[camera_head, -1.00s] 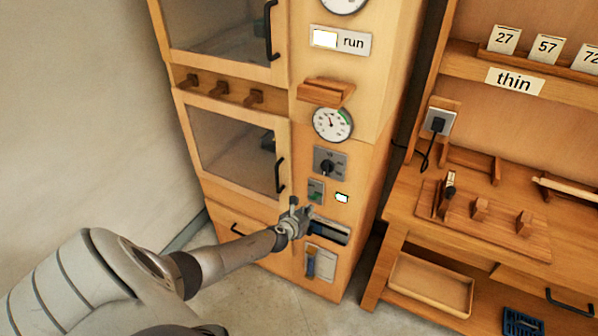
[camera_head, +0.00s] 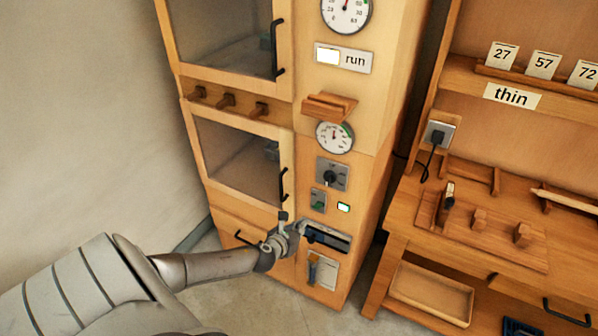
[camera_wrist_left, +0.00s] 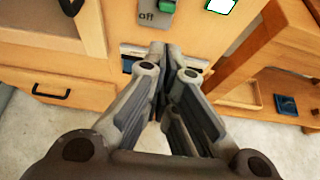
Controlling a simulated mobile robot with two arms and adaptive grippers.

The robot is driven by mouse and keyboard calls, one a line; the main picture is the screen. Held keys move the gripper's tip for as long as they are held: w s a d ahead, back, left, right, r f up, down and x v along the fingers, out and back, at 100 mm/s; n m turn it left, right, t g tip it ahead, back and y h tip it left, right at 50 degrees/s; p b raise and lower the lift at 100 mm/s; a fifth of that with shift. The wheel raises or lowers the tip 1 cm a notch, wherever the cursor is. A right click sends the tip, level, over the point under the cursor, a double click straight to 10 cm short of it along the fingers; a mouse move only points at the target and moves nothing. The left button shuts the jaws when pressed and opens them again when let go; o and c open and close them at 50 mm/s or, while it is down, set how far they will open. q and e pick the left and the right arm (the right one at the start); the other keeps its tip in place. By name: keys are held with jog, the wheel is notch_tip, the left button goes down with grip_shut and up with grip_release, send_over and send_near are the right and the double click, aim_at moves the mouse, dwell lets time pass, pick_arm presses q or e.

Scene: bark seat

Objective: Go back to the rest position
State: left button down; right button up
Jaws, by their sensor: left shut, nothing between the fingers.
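My left gripper (camera_head: 300,228) is shut and empty, close in front of the lower part of the wooden cabinet (camera_head: 350,190). In the left wrist view its fingers (camera_wrist_left: 172,60) are together, in front of a dark slot panel (camera_wrist_left: 130,58). I cannot tell whether the fingertips touch the cabinet. The arm comes in from the lower left of the head view. My right gripper is in neither view.
The cabinet has glass doors (camera_head: 235,160) with black handles, a dial gauge (camera_head: 334,136), a knob (camera_head: 330,176) and a green switch (camera_head: 318,200) with a lit lamp (camera_head: 344,207). A workbench (camera_head: 405,215) with a tray (camera_head: 432,292) stands at right. Floor (camera_head: 235,308) shows in front.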

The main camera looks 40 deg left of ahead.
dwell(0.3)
pick_arm(q)
jog(key=shift+s, duration=0.1)
jog(key=s+d+f+n+g+b, duration=0.1)
jog(key=s+d+f+n+g, duration=0.15)
jog(key=s+f+n, duration=0.8)
jog(key=s+d+f+n+g+b, duration=0.1)
jog(key=s+d+f+n+g, duration=0.15)
jog(key=s+f+n, duration=0.75)
jog(key=s+d+f+n+g+h, duration=0.1)
jog(key=s+d+f+n+g, duration=0.1)
jog(key=s+d+f, duration=0.3)
jog(key=s+d+f+n+g+h+b, duration=0.1)
jog(key=s+d+f+n, duration=0.4)
jog(key=s, duration=0.6)
jog(key=s+d+f+n+g, duration=0.3)
jog(key=s+d+f, duration=0.2)
jog(key=s, duration=0.3)
jog(key=shift+s+d+f+h, duration=0.15)
jog(key=shift+s+d+h, duration=0.1)
jog(key=shift+d+h, duration=0.2)
